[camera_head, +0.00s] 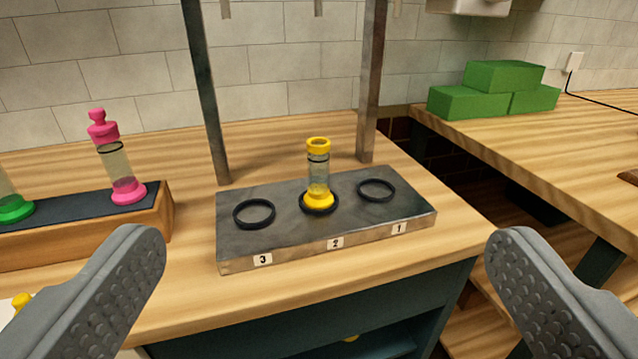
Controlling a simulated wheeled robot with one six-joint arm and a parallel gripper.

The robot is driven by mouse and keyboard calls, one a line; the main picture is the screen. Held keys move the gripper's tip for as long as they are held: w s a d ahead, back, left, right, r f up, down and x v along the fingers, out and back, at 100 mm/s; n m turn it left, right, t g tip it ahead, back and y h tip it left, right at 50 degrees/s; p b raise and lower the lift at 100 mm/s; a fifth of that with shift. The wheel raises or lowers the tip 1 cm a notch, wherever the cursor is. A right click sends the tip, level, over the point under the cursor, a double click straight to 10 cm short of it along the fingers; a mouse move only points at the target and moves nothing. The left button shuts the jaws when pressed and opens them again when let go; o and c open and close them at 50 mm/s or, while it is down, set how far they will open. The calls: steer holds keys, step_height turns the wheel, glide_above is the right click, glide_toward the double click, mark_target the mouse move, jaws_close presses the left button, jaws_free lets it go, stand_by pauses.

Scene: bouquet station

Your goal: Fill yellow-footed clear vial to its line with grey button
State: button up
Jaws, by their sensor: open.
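The yellow-footed clear vial (318,174) stands upright in the middle black ring, labelled 2, on a grey metal dispenser base (285,220). It has a yellow collar at its open top and a dark line near the top of its clear wall; I see no liquid in it. Nozzle ends (319,7) hang above at the top edge of the view. My gripper (325,270) is open and empty, its two grey fingers wide apart in front of the base. No grey button is in view.
Rings 3 (254,213) and 1 (377,190) are empty. Metal posts (370,90) rise behind the base. At left, a wooden rack (160,215) holds a pink-footed, pink-stoppered vial (117,165) and a green-footed vial (14,207). Green blocks (500,88) lie on the right counter.

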jaws_close()
stand_by(1.5)
